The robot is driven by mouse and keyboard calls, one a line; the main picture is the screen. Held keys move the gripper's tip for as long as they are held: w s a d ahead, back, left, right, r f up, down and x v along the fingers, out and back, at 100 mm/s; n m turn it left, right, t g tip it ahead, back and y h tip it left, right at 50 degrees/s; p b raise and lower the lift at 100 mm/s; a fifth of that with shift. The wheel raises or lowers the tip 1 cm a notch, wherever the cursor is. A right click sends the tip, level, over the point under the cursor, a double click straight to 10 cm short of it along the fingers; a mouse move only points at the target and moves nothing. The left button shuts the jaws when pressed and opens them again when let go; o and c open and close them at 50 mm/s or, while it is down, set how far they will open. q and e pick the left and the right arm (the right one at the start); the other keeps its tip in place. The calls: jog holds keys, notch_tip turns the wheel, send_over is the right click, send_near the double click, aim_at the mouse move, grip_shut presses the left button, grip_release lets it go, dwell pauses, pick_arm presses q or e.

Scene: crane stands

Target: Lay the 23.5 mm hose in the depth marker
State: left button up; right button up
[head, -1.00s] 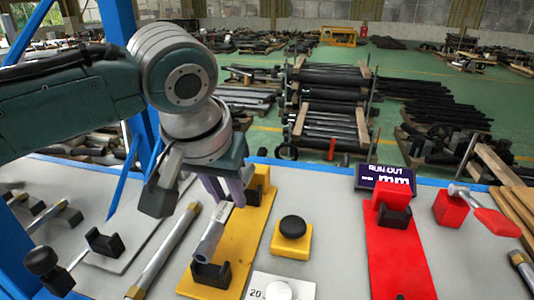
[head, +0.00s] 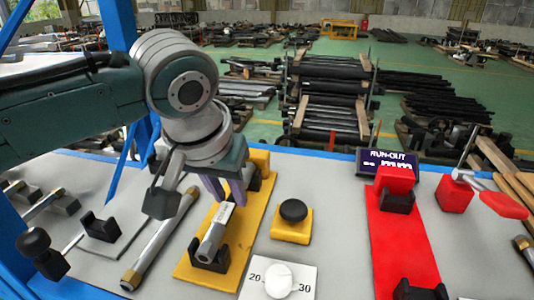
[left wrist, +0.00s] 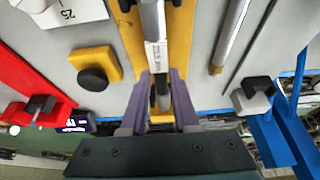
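A grey hose with a pale printed label (head: 214,232) lies lengthwise on the yellow stand (head: 192,262), its near end in the black front cradle (head: 208,256). Its print is too small to read for certain. My left gripper (head: 226,190) is over the stand's far half, pointing down. In the left wrist view its two purple fingers (left wrist: 160,78) stand apart, one on each side of the hose line (left wrist: 154,52), with no clear contact visible. I cannot tell which fixture is the depth marker. My right gripper is not in view.
A brass-ended hose (head: 160,240) lies left of the yellow stand. Right of it are a black knob on a yellow block (head: 292,222), a white dial plate (head: 252,283) and a red stand (head: 395,240) with a run-out display (head: 392,163). A black-cradle fixture (head: 102,228) stands left.

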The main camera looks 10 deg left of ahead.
pick_arm(q)
jog(key=o, duration=0.5)
jog(key=b+v, duration=0.3)
jog(key=v, duration=0.7)
jog(key=s+d+f+m+h+p, duration=0.25)
jog(key=s+f, duration=0.35)
jog(key=s, duration=0.4)
jog(key=s+a+p, duration=0.1)
jog(key=s+a, duration=0.1)
jog(key=s, duration=0.2)
jog(key=s+a+f+y, duration=0.1)
jog(key=s+a, duration=0.2)
jog(key=s, duration=0.1)
jog(key=s+a+n+g+y+p, duration=0.1)
jog(key=s+a, duration=0.1)
jog(key=s, duration=0.2)
jog(key=shift+a+f+y+p, duration=0.25)
jog(key=shift+a+f+p, duration=0.1)
jog(key=shift+a+f, duration=0.05)
